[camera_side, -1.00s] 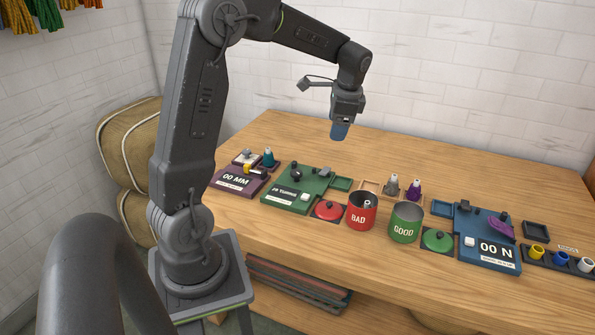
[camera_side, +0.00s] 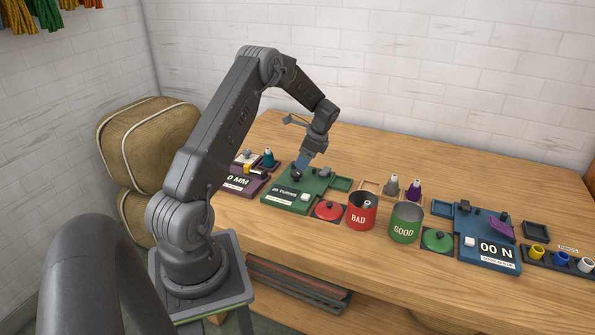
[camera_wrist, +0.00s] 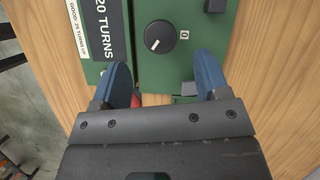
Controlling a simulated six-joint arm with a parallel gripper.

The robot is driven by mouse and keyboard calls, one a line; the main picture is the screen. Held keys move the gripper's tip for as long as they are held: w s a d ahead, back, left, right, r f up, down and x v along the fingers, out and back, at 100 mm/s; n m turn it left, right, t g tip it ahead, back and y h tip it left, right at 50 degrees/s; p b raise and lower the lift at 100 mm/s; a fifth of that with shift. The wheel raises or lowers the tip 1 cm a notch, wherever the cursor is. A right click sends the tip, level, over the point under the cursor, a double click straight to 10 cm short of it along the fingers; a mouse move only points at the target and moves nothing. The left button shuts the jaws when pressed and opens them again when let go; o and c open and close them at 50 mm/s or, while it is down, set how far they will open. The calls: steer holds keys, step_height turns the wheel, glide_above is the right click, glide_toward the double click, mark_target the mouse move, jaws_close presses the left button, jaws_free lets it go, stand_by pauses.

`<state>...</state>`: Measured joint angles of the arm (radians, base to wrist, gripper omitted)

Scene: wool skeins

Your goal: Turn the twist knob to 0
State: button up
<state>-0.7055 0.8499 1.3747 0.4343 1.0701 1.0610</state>
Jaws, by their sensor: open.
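The twist knob (camera_wrist: 160,37) is a round black dial on the green twist device (camera_wrist: 211,52). Its white mark points to the lower left in the wrist view. A small "0" label (camera_wrist: 184,34) sits to its right. The device's display (camera_wrist: 101,28) reads "20 TURNS". My gripper (camera_wrist: 164,76) is open and empty, with blue fingers on either side in the wrist view and the knob beyond them, between their lines. In the side view my gripper (camera_side: 302,164) is low over the green device (camera_side: 271,197), close by the knob (camera_side: 296,175).
A purple device (camera_side: 235,183) stands to the left. A red lid (camera_side: 328,210), a red BAD can (camera_side: 361,212) and a green GOOD can (camera_side: 405,223) stand to the right. Beyond them is a blue device (camera_side: 489,252). The back of the wooden table is clear.

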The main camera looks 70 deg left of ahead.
mark_target(297, 172)
steer(key=x, duration=0.6)
steer(key=c, duration=0.9)
